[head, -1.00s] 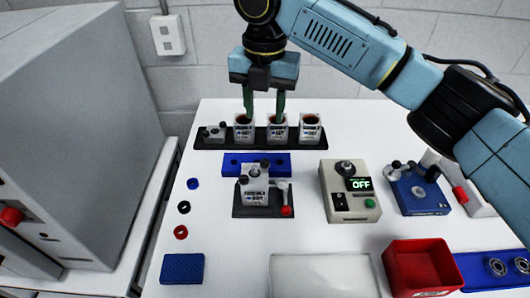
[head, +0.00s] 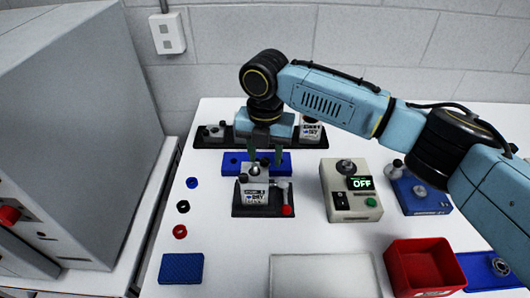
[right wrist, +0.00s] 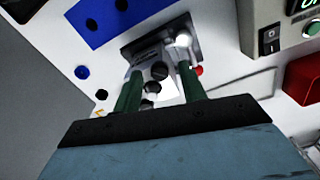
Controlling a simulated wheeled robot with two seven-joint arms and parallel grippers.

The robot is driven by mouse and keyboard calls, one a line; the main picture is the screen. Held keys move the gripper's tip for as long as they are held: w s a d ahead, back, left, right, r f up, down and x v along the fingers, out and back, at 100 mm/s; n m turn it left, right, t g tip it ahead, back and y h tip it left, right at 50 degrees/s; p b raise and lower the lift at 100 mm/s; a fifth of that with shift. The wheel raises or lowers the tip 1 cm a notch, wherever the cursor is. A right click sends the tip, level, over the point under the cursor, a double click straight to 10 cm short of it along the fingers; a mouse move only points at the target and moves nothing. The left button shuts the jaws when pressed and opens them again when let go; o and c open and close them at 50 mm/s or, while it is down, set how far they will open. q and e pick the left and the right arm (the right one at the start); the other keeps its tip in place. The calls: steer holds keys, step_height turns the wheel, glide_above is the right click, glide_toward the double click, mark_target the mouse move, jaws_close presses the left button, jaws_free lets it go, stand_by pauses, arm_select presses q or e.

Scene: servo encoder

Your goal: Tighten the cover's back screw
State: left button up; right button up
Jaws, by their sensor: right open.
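The servo unit (head: 254,190), a light box with printed lettering, sits in a black fixture (head: 240,212) at mid table. On its top are two dark screw heads, one at the front left (head: 243,178) and one at the back right (head: 265,162), with a shiny round part (head: 254,170) between them. In the right wrist view the dark heads (right wrist: 159,70) show between the fingers. My right gripper (head: 265,160) is open, pointing down just above and behind the unit, its green fingers apart. Whether it touches a screw cannot be told. My left gripper is out of view.
A clamp lever with a red knob (head: 287,210) stands at the fixture's right. A blue plate (head: 232,168) lies behind. A black rack (head: 205,142) with units is at the back. A tester reading OFF (head: 350,190) and a red bin (head: 422,265) are at right.

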jaws_close()
stand_by(0.3)
steer(key=shift+r+m+p, duration=0.1)
steer(key=shift+m+p, duration=0.3)
steer(key=shift+p, duration=0.3)
steer(key=m+p, duration=0.9)
steer(key=p, duration=0.2)
steer(key=shift+r+p, duration=0.1)
steer(key=shift+p, duration=0.25)
steer(key=m+p, duration=0.2)
steer(key=m, duration=0.1)
steer(key=shift+p, duration=0.3)
steer(key=shift+m+p, duration=0.75)
steer(key=shift+m, duration=0.55)
